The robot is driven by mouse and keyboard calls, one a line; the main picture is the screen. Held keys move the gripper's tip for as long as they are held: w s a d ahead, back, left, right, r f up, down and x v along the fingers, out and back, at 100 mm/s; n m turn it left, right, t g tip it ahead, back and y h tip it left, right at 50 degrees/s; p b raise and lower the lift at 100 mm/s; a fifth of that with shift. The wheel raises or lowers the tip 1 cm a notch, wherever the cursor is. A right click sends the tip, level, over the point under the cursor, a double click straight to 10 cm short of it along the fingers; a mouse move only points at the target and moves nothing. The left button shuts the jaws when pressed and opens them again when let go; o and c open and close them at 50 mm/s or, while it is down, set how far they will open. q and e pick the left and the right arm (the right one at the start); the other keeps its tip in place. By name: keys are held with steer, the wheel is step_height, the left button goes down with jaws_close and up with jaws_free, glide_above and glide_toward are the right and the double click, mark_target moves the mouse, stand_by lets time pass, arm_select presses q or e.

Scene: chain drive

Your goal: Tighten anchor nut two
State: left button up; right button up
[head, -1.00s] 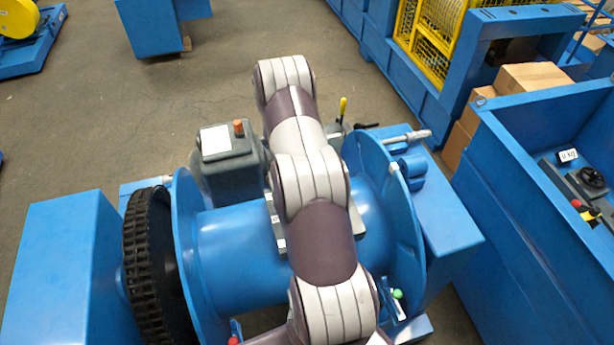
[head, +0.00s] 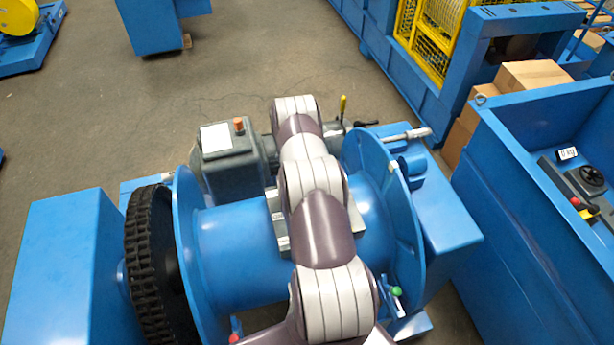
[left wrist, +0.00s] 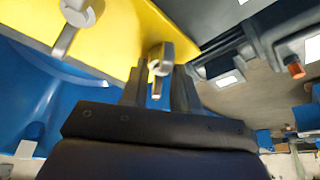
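In the left wrist view, my left gripper (left wrist: 160,84) has two dark fingers standing apart. A silver nut (left wrist: 161,55) on a stud sits between and just beyond the fingertips, against a yellow surface (left wrist: 118,45). I cannot tell if a finger touches it. A second silver nut (left wrist: 78,14) on a stud sits up and to the left on the same surface. I cannot tell which nut is number two. In the head view, an arm of mine reaches over the blue drum (head: 235,250); its gripper and the nuts are hidden. My right gripper is not in view.
A grey motor box (head: 228,165) with an orange cap stands behind the drum. A black chain (head: 150,265) rings the drum's left side. A blue bin (head: 510,210) stands at right. Open floor (head: 90,120) lies at back left.

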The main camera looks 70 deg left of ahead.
arm_select(q)
jaws_close()
steer(key=shift+m, duration=0.3)
steer(key=m+h+b, duration=0.1)
steer(key=m+b, duration=0.1)
steer(key=shift+f+m, duration=0.15)
steer(key=shift+m, duration=0.15)
steer(key=shift+m+h+b, duration=0.5)
steer(key=shift+m+b, duration=0.45)
steer(key=shift+m, duration=0.25)
steer(key=shift+m+b, duration=0.35)
steer(key=shift+m, duration=0.15)
steer(key=shift+r, duration=0.2)
